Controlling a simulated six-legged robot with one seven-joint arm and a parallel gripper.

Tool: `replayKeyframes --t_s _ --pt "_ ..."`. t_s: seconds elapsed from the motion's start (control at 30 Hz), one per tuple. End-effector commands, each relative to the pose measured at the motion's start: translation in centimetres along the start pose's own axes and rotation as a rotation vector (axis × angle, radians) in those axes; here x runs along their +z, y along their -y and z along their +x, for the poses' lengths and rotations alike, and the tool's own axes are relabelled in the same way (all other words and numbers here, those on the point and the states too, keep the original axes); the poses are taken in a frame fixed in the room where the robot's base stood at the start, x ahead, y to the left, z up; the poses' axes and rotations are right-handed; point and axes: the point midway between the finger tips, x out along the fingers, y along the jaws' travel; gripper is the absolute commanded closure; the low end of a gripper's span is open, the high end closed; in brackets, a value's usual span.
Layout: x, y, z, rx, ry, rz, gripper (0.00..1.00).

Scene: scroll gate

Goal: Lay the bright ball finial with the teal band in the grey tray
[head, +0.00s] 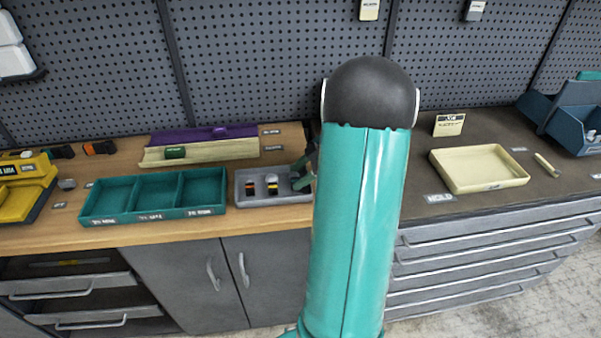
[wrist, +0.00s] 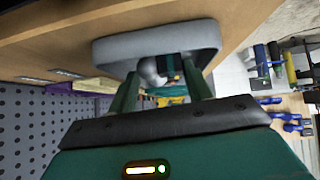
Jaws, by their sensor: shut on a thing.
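The grey tray (head: 262,203) stands on the wooden bench and holds two small dark finials, one with an orange band (head: 249,187) and one with a yellow band (head: 272,186). My gripper (head: 306,171) is at the tray's right end, partly hidden by my arm. In the wrist view my gripper (wrist: 161,77) is shut on the bright ball finial (wrist: 149,71), whose dark part shows a teal band beside the ball. The tray's wall (wrist: 108,50) shows right behind it. I cannot tell whether the finial touches the tray floor.
A teal three-compartment tray (head: 152,215) stands left of the grey tray. Purple (head: 190,136) and cream (head: 215,151) trays lie behind. A cream tray (head: 480,186) is on the dark counter at right. A pegboard wall (head: 270,60) stands behind.

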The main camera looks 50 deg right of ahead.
Motion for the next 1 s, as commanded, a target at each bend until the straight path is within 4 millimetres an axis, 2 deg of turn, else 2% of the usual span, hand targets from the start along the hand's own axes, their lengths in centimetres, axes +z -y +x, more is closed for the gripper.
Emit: replayKeyframes --t_s 0.63,0.67,0.77,1.0 --pt "0.54 0.04 0.54 0.000 0.000 0.000 0.78" --pt "0.54 0.04 0.53 0.000 0.000 -0.001 0.46" --pt "0.53 0.04 0.52 0.000 0.000 -0.001 0.26" --pt "0.55 0.06 0.53 0.000 0.000 0.000 0.24"
